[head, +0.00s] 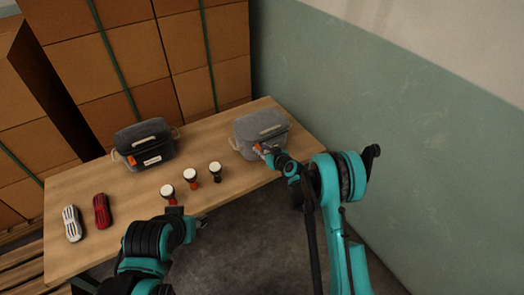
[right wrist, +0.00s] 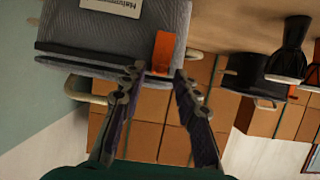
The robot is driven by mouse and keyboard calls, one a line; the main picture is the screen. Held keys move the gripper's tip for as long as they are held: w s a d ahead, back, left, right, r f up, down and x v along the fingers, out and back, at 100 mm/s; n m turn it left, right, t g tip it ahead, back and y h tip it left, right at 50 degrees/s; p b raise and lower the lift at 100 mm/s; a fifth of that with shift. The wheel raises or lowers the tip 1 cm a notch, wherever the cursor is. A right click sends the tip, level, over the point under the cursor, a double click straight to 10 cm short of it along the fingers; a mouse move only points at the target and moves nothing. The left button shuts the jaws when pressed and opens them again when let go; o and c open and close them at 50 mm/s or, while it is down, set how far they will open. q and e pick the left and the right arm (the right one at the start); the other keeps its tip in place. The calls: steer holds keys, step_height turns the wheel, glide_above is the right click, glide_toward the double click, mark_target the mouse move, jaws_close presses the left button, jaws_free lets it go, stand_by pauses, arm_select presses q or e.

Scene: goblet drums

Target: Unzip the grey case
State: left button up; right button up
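The grey case (head: 262,128) stands at the right end of the table, lid shut, with an orange tab on its front. In the right wrist view the case (right wrist: 110,30) appears upside down, and the orange tab (right wrist: 164,50) hangs just ahead of the fingertips. My right gripper (right wrist: 158,73) is open, its fingers spread on either side of the tab's line, with nothing between them. In the head view the right gripper (head: 266,151) is at the case's front and partly hides the tab. My left gripper (head: 189,215) is open and empty near the table's front edge, away from the case.
A darker case (head: 144,146) with an orange tab stands at the back left. Several small goblet drums (head: 191,177) stand mid-table. A white (head: 72,223) and a red (head: 102,210) ribbed object lie at the left. Stacked cartons (head: 115,55) are behind; a wall (head: 400,110) is at right.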

steer(key=shift+c, duration=0.4)
jaws_close()
glide_toward(286, 132)
steer(key=x, duration=0.4)
steer(key=shift+w+f, duration=0.15)
steer(key=shift+o, duration=0.4)
jaws_free()
steer(key=v, duration=1.2)
